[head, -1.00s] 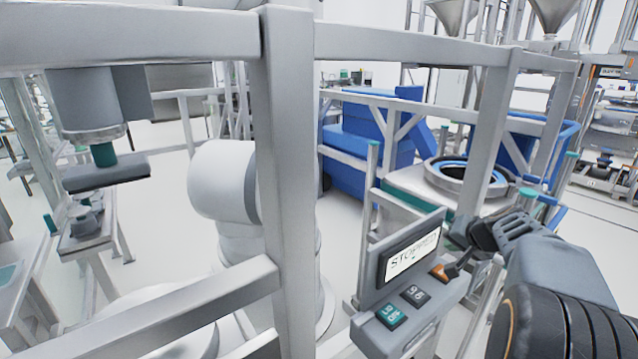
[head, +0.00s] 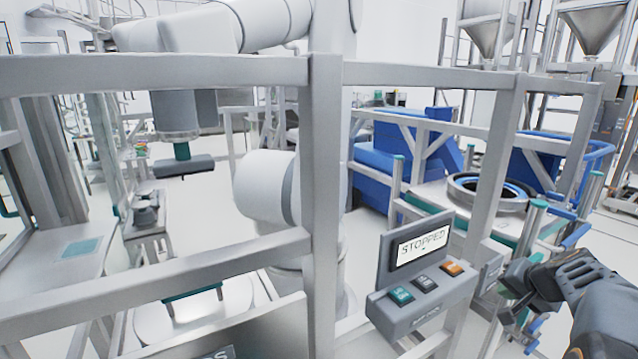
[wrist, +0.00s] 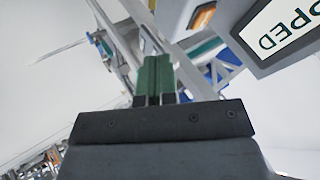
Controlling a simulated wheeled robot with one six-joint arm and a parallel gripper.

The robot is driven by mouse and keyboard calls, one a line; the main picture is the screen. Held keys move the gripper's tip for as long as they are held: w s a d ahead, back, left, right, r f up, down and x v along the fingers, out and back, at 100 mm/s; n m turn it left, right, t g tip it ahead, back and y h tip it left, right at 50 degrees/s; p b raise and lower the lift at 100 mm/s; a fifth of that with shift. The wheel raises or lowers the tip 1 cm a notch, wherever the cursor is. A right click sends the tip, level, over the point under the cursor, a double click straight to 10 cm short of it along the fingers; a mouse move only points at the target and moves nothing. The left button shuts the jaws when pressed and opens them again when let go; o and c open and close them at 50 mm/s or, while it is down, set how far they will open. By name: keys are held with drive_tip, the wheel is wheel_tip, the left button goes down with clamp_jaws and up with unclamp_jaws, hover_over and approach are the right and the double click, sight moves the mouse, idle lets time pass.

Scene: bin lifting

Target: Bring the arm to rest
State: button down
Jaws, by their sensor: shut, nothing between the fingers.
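My gripper (head: 512,284) is at the lower right in the head view, to the right of the control box (head: 418,292) and apart from it. In the wrist view its two green fingers (wrist: 155,80) are together with nothing between them. The control box is grey, with a screen (head: 422,247) reading "STOPPED" and a green button (head: 401,295), a black button (head: 426,283) and an orange button (head: 453,268). In the wrist view the orange button (wrist: 202,15) and part of the screen (wrist: 285,30) show at the upper right.
A grey metal frame (head: 324,190) stands close in front, with a white robot arm (head: 262,188) behind it. A round ring-shaped rim (head: 490,192) sits on a stand beyond my gripper. Blue machinery (head: 375,165) stands farther back.

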drive_tip(key=s+a+f+n+g, duration=0.1)
drive_tip(key=s+a+f+n, duration=0.1)
drive_tip(key=s+a, duration=0.3)
drive_tip(key=s+a+f+n+g, duration=0.2)
drive_tip(key=s+a+n, duration=0.2)
drive_tip(key=a, duration=0.8)
drive_tip(key=s+a+f+n+g, duration=0.1)
drive_tip(key=s+a+f+n, duration=0.1)
drive_tip(key=s+a, duration=0.4)
drive_tip(key=a+n, duration=0.1)
drive_tip(key=a, duration=0.2)
drive_tip(key=shift+s+g, duration=0.3)
drive_tip(key=shift+s, duration=0.1)
